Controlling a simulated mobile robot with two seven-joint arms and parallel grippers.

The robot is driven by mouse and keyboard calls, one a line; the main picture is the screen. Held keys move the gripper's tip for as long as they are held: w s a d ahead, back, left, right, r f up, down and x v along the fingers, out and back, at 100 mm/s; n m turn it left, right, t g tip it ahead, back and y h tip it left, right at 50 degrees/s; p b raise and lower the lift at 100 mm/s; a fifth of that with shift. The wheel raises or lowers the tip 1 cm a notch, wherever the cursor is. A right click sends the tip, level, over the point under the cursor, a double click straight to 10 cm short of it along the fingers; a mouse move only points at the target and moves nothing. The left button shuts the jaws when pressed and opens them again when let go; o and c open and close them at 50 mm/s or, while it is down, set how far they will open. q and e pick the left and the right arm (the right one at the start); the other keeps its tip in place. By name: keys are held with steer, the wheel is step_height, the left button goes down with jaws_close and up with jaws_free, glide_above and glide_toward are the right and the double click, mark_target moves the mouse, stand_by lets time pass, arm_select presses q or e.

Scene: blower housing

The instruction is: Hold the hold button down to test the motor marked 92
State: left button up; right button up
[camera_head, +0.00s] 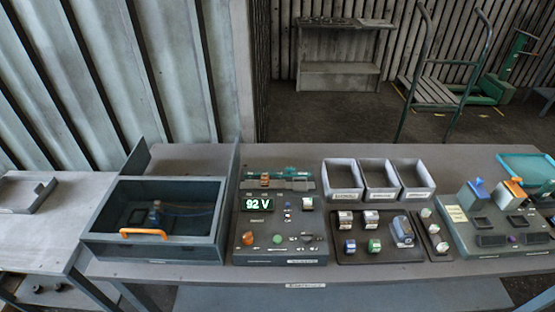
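A grey test panel (262,220) stands on the bench left of centre. Its display (257,204) reads "92 V" in green. On its lower half are an orange round button (248,238) and a green round button (277,239); their labels are too small to read, so I cannot tell which is the hold button. A small blue-grey motor-like part (155,213) with wires sits inside the dark box (100,248) to the left, which has an orange handle (143,233). I cannot read a number on it. Neither gripper shows in the head view.
Three white bins (343,190) stand behind a dark tray (370,253) holding several small cylindrical parts and a blue-grey part (403,230). A grey fixture (470,246) with blue and orange pieces is at right. A teal tray (525,165) is behind it.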

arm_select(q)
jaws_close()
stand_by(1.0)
